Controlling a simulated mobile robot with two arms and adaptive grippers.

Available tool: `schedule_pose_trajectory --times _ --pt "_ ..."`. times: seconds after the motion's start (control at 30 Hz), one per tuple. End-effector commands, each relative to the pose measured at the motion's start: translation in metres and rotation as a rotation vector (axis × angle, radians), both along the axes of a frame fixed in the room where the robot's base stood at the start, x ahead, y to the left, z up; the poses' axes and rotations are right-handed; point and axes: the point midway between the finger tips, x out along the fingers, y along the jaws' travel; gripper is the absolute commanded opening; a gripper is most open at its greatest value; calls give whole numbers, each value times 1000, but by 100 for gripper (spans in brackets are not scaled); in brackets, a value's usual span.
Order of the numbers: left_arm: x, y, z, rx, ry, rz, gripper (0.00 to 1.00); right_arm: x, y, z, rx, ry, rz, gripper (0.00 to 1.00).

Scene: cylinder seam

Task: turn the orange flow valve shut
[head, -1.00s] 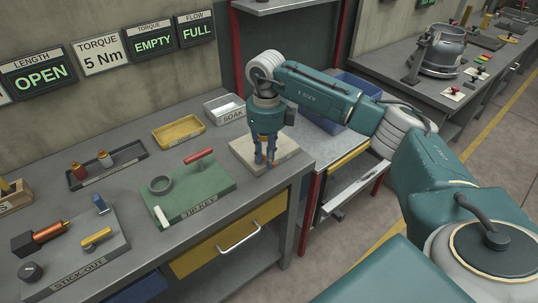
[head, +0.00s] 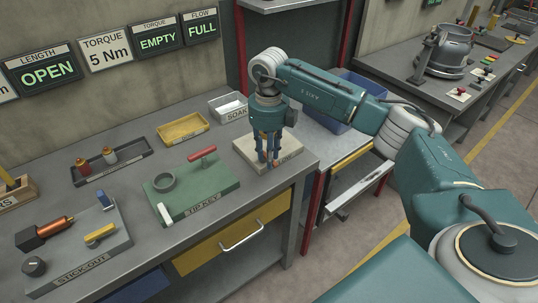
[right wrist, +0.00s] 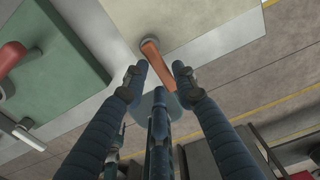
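The orange flow valve lever (right wrist: 157,65) shows in the right wrist view, with a round grey pivot at its upper end, on a pale block. In the head view this block (head: 292,154) sits at the bench's right end, and my gripper hides most of the lever. My right gripper (head: 270,160) points down over it. In the right wrist view my right gripper (right wrist: 160,80) has its fingers spread, with the lever between and just beyond the tips; contact cannot be told. The flow sign (head: 201,29) reads FULL. My left gripper is out of view.
Left of the block is the green TIP KEY board (head: 215,185) with a red handle (head: 202,153). A SOAK tray (head: 230,107) and yellow tray (head: 183,130) lie behind. The STICK-OUT board (head: 75,250) is front left. A blue bin (head: 345,118) stands right of the bench.

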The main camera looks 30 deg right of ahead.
Motion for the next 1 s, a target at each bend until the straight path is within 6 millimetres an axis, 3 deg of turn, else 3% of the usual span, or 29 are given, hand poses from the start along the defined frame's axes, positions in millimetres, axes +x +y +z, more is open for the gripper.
schedule_pose_trajectory --times 0.33,0.47,0.8,1.0 --pt "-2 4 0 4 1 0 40 -1 0 0 0 4 2 40" --pt "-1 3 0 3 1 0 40 0 0 11 0 2 3 40" --pt "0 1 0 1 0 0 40 0 0 80 0 -1 2 40" --pt "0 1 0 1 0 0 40 0 0 110 0 1 2 40"
